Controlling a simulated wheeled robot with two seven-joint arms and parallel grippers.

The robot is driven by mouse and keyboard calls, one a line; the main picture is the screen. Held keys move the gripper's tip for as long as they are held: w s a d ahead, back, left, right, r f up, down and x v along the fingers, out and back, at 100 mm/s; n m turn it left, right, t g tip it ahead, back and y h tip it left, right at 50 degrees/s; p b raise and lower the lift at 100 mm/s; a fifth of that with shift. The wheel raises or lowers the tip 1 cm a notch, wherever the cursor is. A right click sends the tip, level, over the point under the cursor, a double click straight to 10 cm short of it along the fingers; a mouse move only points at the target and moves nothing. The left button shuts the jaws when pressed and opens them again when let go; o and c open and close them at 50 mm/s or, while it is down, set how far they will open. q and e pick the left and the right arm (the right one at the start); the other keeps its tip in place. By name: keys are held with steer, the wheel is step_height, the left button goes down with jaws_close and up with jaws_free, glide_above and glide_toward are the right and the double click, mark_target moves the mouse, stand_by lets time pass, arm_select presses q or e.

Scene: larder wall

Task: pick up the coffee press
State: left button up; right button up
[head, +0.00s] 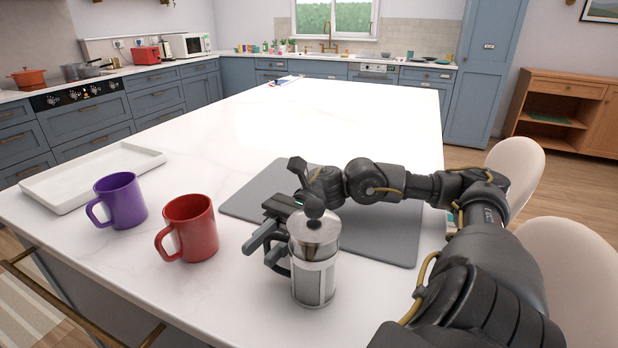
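The coffee press (315,275) is a clear glass cylinder with a silver frame, a silver lid, a dark knob and a dark handle on its left side. It stands upright on the white island top near the front edge. My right gripper (269,245) is at the handle side of the press, just left of the lid. Its two grey fingers show a gap between them. The fingers partly cover the handle, so I cannot tell whether they touch it. My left gripper is not in view.
A red mug (190,228) and a purple mug (120,200) stand left of the press. A white tray (62,193) lies farther left. A grey mat (384,240) lies behind the press, under my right arm. The far island top is mostly clear. Pale chairs (515,168) stand at right.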

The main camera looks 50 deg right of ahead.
steer(key=shift+c, duration=0.3)
jaws_close()
stand_by(0.3)
